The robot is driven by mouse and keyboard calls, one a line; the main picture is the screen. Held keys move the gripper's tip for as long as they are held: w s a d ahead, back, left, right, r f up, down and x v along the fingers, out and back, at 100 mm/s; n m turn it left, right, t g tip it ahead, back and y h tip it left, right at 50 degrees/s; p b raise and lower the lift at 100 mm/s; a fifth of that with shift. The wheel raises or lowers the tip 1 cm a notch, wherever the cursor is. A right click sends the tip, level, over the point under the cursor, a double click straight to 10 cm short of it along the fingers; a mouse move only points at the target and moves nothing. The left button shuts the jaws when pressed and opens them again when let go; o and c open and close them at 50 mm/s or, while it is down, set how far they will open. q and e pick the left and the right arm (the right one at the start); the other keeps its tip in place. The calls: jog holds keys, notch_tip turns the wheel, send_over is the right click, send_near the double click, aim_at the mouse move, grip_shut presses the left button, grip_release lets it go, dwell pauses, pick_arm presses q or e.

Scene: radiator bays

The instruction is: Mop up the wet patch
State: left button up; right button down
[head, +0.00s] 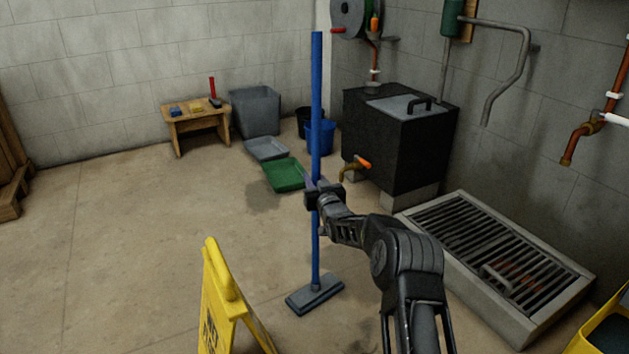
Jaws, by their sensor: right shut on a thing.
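A mop with a long blue handle (316,110) stands almost upright, its flat grey head (315,295) on the floor. My right gripper (318,194) is shut around the handle at about mid-height. A dark, damp-looking patch (264,196) lies on the concrete floor just in front of the green tray, behind and left of the mop head. The mop head is apart from this patch. Another darkish area shows faintly at the bottom edge beside my arm; I cannot tell whether it is wet. My left gripper is not in view.
A yellow floor sign (222,300) stands close on the left. A green tray (284,175), grey tray (266,149), grey bin (256,111) and blue bucket (320,136) are behind. A black tank (392,150) and floor grate (490,250) bound the right. The left floor is clear.

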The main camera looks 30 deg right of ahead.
jog(key=shift+a+x, duration=0.2)
jog(key=shift+x, duration=0.75)
jog(key=shift+a+x, duration=0.2)
jog(key=shift+x, duration=0.7)
jog(key=shift+w+r, duration=0.1)
jog(key=shift+r, duration=0.05)
notch_tip(320, 180, up, 7)
jog(key=p, duration=0.2)
jog(key=shift+a, duration=0.1)
jog(key=d+m+h, duration=0.1)
jog(key=d+m+g+h, duration=0.1)
jog(key=h, duration=0.1)
jog(key=shift+s+d+h, duration=0.2)
jog(key=shift+d+h, duration=0.1)
jog(key=shift+d, duration=0.05)
dwell(0.7)
